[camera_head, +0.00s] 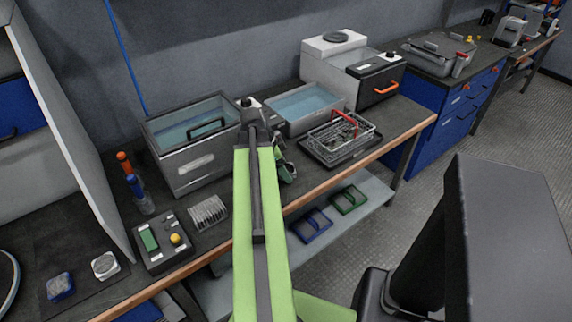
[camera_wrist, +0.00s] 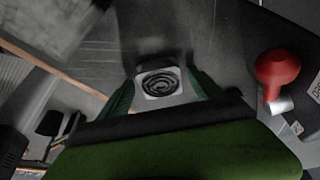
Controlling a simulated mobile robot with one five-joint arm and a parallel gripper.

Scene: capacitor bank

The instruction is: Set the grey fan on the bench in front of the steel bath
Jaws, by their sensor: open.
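The grey fan (camera_wrist: 158,82), a small square frame with a dark ringed grille, lies between the two green fingers of my gripper (camera_wrist: 160,92) in the wrist view. My gripper is open; whether the fingers touch the fan I cannot tell. In the head view my gripper (camera_head: 286,170) is over the bench (camera_head: 218,238), near its front edge, and the fan does not show clearly there. A steel-walled bath with a dark rim (camera_head: 188,172) stands left of my arm. A second, lower water bath (camera_head: 305,104) stands behind my gripper.
A wire basket with a red handle (camera_head: 345,128) sits on a dark tray right of my gripper. A control box (camera_head: 163,242), a finned block (camera_head: 208,213) and a pale square piece (camera_head: 105,265) lie to the left. A red object (camera_wrist: 277,70) shows in the wrist view.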

